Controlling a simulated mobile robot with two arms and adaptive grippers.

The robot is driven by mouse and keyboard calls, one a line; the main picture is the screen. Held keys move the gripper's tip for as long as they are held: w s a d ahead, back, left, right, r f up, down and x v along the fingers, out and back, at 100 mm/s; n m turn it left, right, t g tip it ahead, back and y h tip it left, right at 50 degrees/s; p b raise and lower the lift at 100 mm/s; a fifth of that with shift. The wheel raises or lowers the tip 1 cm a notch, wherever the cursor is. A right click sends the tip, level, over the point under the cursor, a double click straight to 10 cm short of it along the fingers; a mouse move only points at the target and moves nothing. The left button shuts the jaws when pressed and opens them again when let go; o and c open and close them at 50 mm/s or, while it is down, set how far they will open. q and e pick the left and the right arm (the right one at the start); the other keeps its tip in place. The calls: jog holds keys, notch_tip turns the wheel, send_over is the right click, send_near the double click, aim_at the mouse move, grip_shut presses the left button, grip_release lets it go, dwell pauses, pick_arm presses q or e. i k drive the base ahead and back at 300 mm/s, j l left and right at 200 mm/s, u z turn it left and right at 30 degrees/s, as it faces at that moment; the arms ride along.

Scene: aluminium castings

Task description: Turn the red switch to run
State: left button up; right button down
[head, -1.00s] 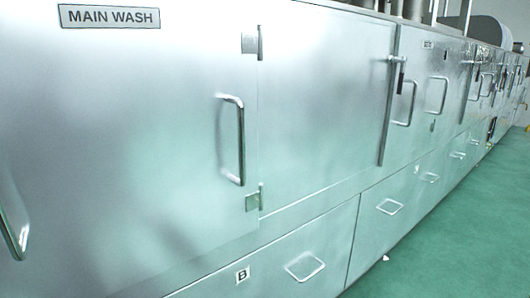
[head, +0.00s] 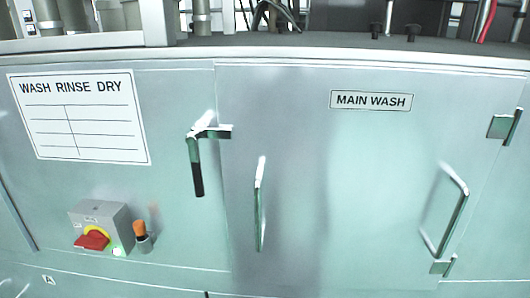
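The red switch (head: 91,241) is a red rotary handle on a yellow disc, on the front of a grey box (head: 114,219). The box is fixed to the metal panel at the lower left of the head view. The handle lies roughly sideways, and I cannot read any position marks on it. A small green lit spot (head: 118,251) shows at the box's lower right. Neither of my grippers is in view.
Right beside the box, an orange-topped piece (head: 140,232) sits in a grey holder. A black-gripped latch handle (head: 197,165) and upright door handles (head: 260,205) stick out of the panel. A WASH RINSE DRY sign (head: 77,116) and MAIN WASH label (head: 371,100) mark it.

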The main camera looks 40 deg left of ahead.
aim_at(95, 240)
jog(key=u, duration=2.55)
